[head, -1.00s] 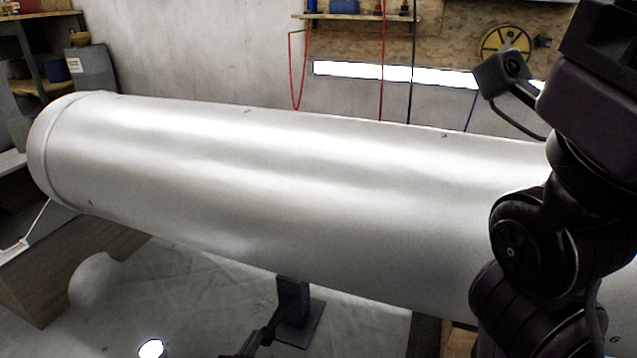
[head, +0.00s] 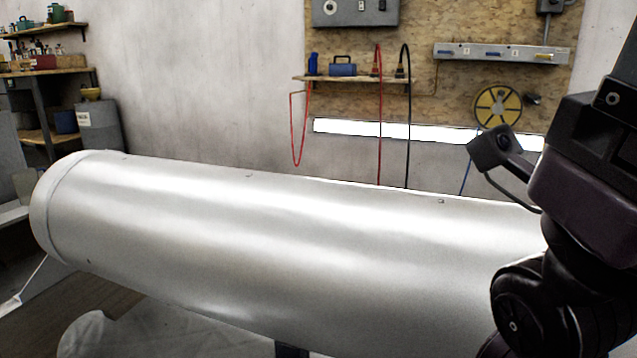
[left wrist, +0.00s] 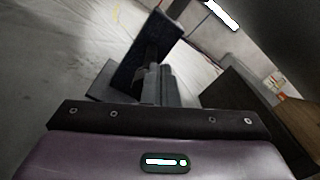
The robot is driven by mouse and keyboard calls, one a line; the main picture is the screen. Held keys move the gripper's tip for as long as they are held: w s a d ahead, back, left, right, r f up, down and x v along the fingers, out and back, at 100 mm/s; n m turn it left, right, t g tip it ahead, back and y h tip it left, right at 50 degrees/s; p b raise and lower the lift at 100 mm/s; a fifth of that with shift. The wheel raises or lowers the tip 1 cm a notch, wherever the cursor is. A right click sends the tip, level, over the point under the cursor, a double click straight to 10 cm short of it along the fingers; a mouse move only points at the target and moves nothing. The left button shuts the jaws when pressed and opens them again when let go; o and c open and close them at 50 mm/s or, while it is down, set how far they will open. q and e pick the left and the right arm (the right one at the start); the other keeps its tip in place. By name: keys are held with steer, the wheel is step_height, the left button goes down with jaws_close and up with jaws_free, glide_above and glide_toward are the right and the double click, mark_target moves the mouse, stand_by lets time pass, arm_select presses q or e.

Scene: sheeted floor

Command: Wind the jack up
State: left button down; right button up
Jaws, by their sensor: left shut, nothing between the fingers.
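The jack (head: 291,351) shows in the head view only as a dark tip at the bottom edge, below the large silver cylinder (head: 250,240). In the left wrist view the jack (left wrist: 150,48) is a dark, tilted-looking post with a grey base plate (left wrist: 101,88) on the floor. My left gripper (left wrist: 160,84) is shut and empty, its fingers in front of the jack's lower part. I cannot tell whether they touch it. The jack's crank or handle is not clearly visible. My right gripper is out of view; only my right arm shows at the right of the head view.
The cylinder spans the head view and hides the floor behind it. Shelves (head: 45,72) and a grey bin (head: 98,128) are at the back left. Sheeted floor (left wrist: 60,60) lies open left of the jack.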

arm_select(q)
steer(key=shift+s+d+f, duration=0.15)
steer(key=shift+s+f, duration=0.05)
steer(key=p+v, duration=0.1)
steer(key=v, duration=0.1)
steer(key=p+v, duration=0.1)
steer(key=v, duration=0.1)
steer(key=r+p+v, duration=0.1)
steer(key=p, duration=0.1)
steer(key=shift+s+a, duration=0.3)
steer(key=shift+a, duration=0.05)
